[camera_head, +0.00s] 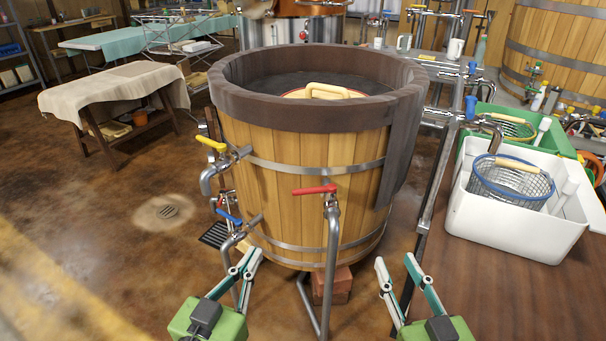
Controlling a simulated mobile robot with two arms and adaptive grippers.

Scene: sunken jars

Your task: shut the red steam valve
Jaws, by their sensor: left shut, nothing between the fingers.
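The red steam valve handle (313,191) is a level lever on top of an upright grey pipe (332,250) in front of the wooden tub (310,150). The lever points left, crosswise to the pipe. My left gripper (246,262) is shut and empty, low and to the left of the red handle, in front of the blue-handled tap. My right gripper (394,260) is open and empty, low and to the right of the pipe. Neither gripper touches the red handle.
A yellow-handled tap (211,144) and a blue-handled tap (229,216) stick out at the tub's left. A round lid with a wooden handle (328,91) sits inside the tub. A white bin (520,215) with a wire basket (510,183) stands on the right-hand table.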

